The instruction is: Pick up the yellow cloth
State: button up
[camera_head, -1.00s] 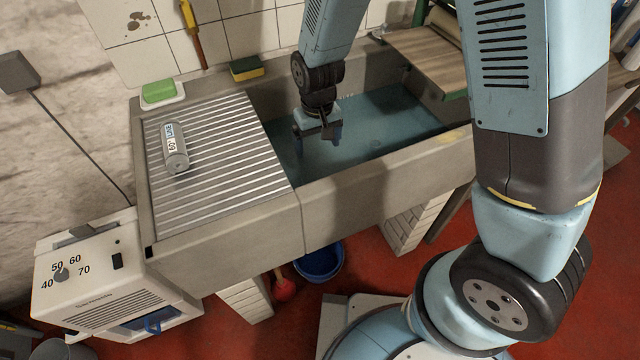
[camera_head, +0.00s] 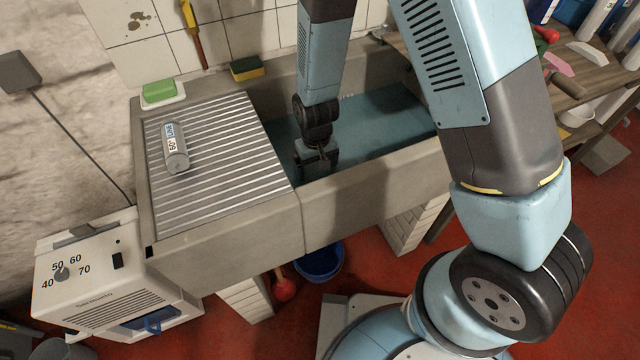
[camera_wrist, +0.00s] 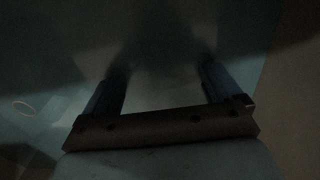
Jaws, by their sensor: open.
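I cannot make out a yellow cloth in either current view. My gripper (camera_head: 317,165) is down inside the sink basin, near its front wall and left end. In the dark wrist view my gripper (camera_wrist: 163,68) shows two fingers set wide apart, with nothing clear between them. The fingertips fade into murky blue-green water (camera_head: 375,128), so whether they touch anything is hidden. My arm covers part of the basin in the head view.
The stone sink (camera_head: 385,172) has a ribbed drainboard (camera_head: 225,170) on its left, bearing a grey cylinder (camera_head: 175,148). A green soap (camera_head: 159,91) and a yellow-green sponge (camera_head: 247,68) sit on the back ledge. A wooden shelf (camera_head: 600,75) holds items at right.

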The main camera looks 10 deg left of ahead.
jog(key=shift+s+a+f, duration=0.1)
jog(key=shift+f, duration=1.15)
jog(key=shift+s+f, duration=0.1)
jog(key=shift+f, duration=1.1)
jog(key=c, duration=1.3)
jog(key=shift+r, duration=0.1)
jog(key=shift+c, duration=0.2)
